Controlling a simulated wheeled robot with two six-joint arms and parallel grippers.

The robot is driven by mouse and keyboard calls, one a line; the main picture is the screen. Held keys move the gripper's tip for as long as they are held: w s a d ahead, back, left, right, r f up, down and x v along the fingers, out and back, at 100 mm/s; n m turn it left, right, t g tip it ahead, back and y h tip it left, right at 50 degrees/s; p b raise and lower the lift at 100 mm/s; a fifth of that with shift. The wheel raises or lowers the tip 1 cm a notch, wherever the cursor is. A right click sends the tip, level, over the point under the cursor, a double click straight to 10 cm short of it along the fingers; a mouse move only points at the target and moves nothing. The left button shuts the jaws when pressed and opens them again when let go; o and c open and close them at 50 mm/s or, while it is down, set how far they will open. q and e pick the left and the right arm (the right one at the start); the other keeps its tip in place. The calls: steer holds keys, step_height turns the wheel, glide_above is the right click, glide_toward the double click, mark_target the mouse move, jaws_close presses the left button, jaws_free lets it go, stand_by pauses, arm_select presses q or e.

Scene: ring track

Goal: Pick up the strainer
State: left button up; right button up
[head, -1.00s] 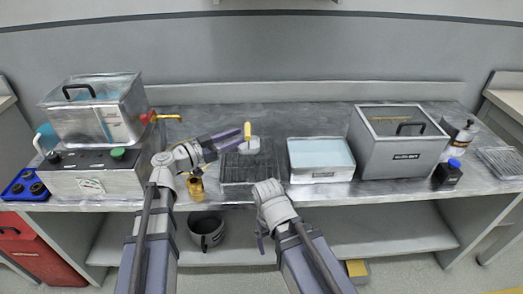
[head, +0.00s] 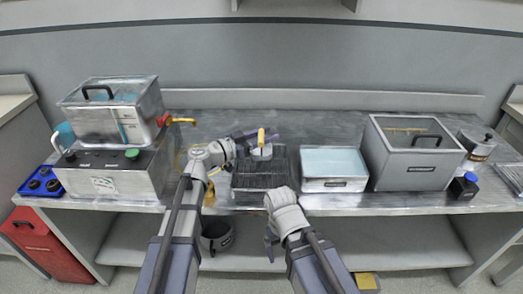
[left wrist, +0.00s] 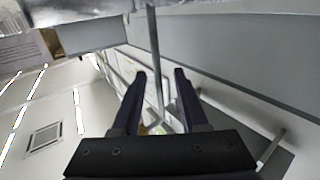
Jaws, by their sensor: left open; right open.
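The strainer (head: 262,153) looks like a small pale cup with an upright yellow handle. It stands on the dark wire rack (head: 246,181) in the middle of the bench. My left gripper (head: 270,134) is open at the height of the handle, with its purple fingers reaching past it. I cannot tell whether the handle is between the fingers or touched by them. The left wrist view shows the open fingers (left wrist: 160,74) with a thin grey post between them; the strainer is not clear there. My right gripper (head: 271,240) is open and empty, low in front of the bench.
A white tray of pale blue liquid (head: 333,162) is right of the rack, then a grey lidded box (head: 412,179). A metal bath with a red-yellow tap (head: 180,121) stands at left. A dark pot (head: 216,238) sits on the lower shelf.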

arm_select(q)
steer(key=shift+w+d, duration=0.4)
steer(key=shift+d, duration=0.15)
jaws_close()
stand_by(1.0)
